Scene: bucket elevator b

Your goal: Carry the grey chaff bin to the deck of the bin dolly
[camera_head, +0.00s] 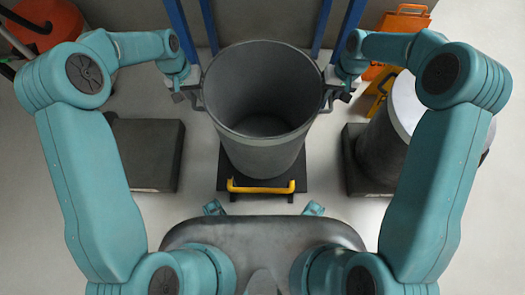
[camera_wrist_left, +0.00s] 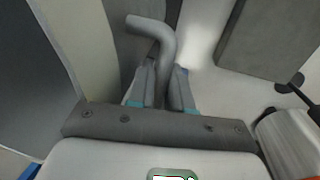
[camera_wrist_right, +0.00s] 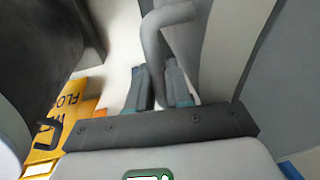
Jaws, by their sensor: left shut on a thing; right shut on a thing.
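The grey chaff bin (camera_head: 262,100) is upright, open-topped and looks empty, in the middle of the head view. My left gripper (camera_head: 190,96) is shut on its left side handle, a bent grey bar (camera_wrist_left: 158,35). My right gripper (camera_head: 335,95) is shut on its right side handle (camera_wrist_right: 155,35). A low black deck with a yellow bar (camera_head: 260,186), which looks like the bin dolly, shows below the bin. The bin hides most of this deck, and I cannot tell whether it touches it.
A dark flat platform (camera_head: 148,150) lies left. Blue posts (camera_head: 320,25) rise behind the bin. A yellow floor sign (camera_wrist_right: 75,110) stands near the right gripper. Pale floor lies between.

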